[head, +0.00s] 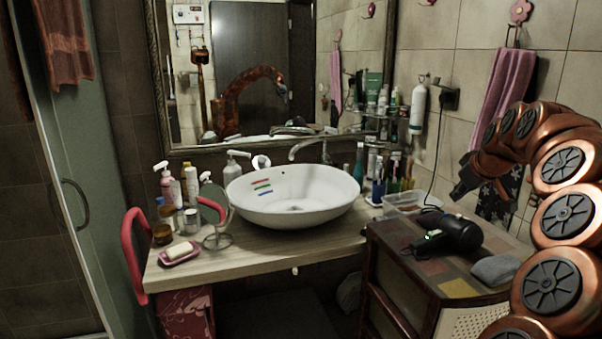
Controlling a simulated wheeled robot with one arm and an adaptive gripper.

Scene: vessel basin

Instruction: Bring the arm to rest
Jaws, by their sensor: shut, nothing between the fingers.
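My copper arm curves in from the right side of the head view. My gripper (459,193) hangs at its end, shut and empty, pointing down and to the left. It is in the air above the right cabinet (392,258), above and behind the black hair dryer (462,232) in the picture. It appears apart from everything, though the exact gap to the wall and towel behind it cannot be told.
A white basin (325,212) stands on the wooden counter (262,252). Bottles, a soap dish (180,254) and a small round mirror (212,208) crowd its left. A clear tray (405,203) and grey cloth (496,269) lie right. A pink towel (502,88) hangs behind my arm.

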